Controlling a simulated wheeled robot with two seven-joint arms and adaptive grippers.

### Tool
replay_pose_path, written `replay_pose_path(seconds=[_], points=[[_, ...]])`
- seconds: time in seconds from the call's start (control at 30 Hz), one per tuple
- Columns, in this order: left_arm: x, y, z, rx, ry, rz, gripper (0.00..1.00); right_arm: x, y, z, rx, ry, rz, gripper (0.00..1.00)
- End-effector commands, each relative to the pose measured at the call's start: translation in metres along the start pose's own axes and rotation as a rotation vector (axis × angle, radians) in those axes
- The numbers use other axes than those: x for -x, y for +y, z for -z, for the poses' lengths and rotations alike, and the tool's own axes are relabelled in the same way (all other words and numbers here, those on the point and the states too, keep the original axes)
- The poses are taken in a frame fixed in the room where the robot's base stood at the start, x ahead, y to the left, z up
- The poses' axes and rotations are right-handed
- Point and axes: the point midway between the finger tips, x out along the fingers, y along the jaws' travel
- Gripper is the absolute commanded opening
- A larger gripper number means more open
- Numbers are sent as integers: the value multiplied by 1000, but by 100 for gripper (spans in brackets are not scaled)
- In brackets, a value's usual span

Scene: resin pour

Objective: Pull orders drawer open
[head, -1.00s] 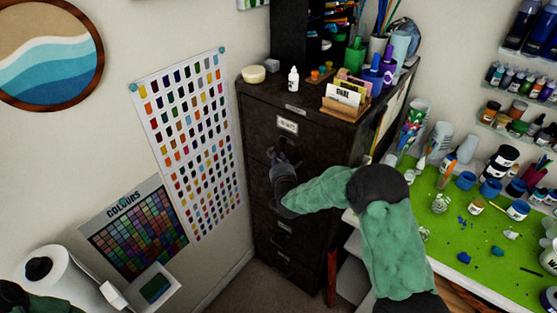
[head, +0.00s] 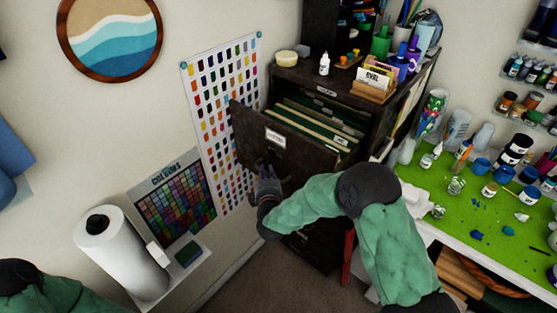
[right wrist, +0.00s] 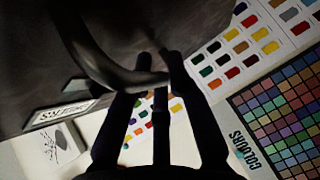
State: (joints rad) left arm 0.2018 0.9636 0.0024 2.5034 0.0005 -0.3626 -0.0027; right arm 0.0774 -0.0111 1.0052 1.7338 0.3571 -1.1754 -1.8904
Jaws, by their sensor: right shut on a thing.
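The orders drawer (head: 270,140) is the top drawer of a dark filing cabinet (head: 345,95). It stands well out from the cabinet, with green and cream folders (head: 320,118) showing inside. A white label is on its front, and the label shows in the right wrist view (right wrist: 62,115). My right gripper (head: 266,172) is at the drawer front, below the label. In the right wrist view its fingers (right wrist: 158,70) are closed around the curved dark drawer handle (right wrist: 100,68). The left gripper is not in view; only part of my left arm shows at the lower left.
A card holder (head: 375,90), bottles and small pots stand on the cabinet top. A green work mat (head: 480,205) with many paint jars lies at the right. A paper towel roll (head: 120,250) stands at the lower left. Colour charts (head: 215,100) hang on the wall beside the drawer.

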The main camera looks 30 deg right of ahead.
Motion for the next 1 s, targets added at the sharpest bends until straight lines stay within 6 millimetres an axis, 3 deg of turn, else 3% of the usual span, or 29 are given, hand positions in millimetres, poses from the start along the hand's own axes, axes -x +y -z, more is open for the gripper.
replay_pose_path(seconds=[0.1,0.3,0.73,0.77,1.0], points=[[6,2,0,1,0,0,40,16,-7,16,4,4,9,0],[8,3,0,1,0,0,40,28,-11,28,4,2,7,0],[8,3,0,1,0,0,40,30,-12,29,2,-1,6,0],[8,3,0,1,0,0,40,30,-12,29,2,-1,6,27],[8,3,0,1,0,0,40,30,-11,29,1,-1,4,30]])
